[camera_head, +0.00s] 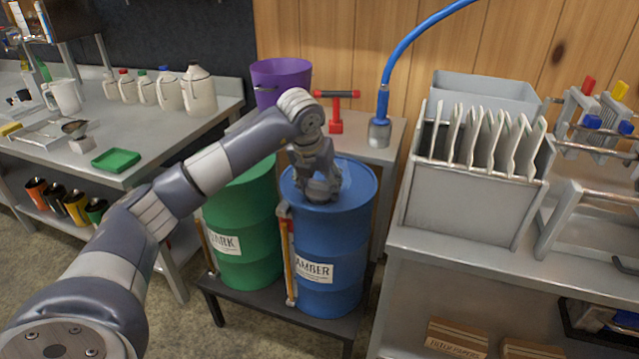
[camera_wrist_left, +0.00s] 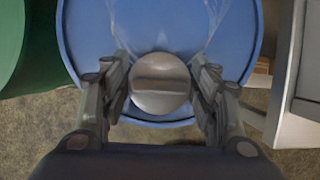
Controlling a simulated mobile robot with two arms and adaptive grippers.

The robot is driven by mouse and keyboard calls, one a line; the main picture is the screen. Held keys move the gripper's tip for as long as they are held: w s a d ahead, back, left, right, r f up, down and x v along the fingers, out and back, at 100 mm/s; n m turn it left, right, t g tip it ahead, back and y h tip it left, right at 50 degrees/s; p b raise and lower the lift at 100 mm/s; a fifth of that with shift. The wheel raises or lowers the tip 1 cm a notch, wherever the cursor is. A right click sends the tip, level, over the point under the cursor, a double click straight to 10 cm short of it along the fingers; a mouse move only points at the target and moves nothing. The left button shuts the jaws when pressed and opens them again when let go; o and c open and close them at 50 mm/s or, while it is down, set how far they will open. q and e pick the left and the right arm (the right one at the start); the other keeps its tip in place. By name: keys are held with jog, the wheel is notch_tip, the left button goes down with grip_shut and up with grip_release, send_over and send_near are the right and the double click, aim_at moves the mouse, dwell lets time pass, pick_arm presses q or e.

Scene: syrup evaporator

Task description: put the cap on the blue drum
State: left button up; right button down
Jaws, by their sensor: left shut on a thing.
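The blue drum (camera_head: 330,245) stands upright with an "AMBER" label on its front. Its blue top also fills much of the left wrist view (camera_wrist_left: 165,25). My left gripper (camera_head: 318,190) reaches down over the front part of the drum's top. In the left wrist view its two fingers (camera_wrist_left: 160,95) are on either side of a round grey cap (camera_wrist_left: 160,83) with a raised bar across it, and it is shut on the cap. The cap is over the drum's top near the rim; whether it touches the drum cannot be told. The drum's opening is hidden. My right gripper is not in view.
A green drum (camera_head: 243,235) stands close on the left, on the same dark low stand (camera_head: 270,309). A blue hose (camera_head: 392,60) with a metal end, a red-handled tool (camera_head: 336,110) and a purple bucket (camera_head: 282,75) are behind. A grey filter box (camera_head: 455,200) stands right.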

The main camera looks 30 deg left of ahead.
pick_arm(q)
jog(key=shift+s+d+f, duration=0.1)
jog(key=shift+s+f, duration=0.05)
jog(key=shift+f, duration=0.25)
jog(key=shift+s+d+f, duration=0.1)
jog(key=shift+s+f, duration=0.05)
jog(key=shift+f, duration=0.25)
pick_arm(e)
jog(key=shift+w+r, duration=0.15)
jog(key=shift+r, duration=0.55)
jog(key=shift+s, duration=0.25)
pick_arm(q)
jog(key=o, duration=0.9)
jog(key=shift+o, duration=1.3)
jog(key=shift+w+f, duration=0.2)
jog(key=shift+f, duration=0.05)
jog(key=shift+r, duration=0.1)
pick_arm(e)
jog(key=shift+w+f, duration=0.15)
pick_arm(q)
jog(key=shift+a, duration=0.1)
jog(key=o, duration=0.5)
jog(key=shift+a, duration=0.1)
jog(key=shift+r, duration=0.15)
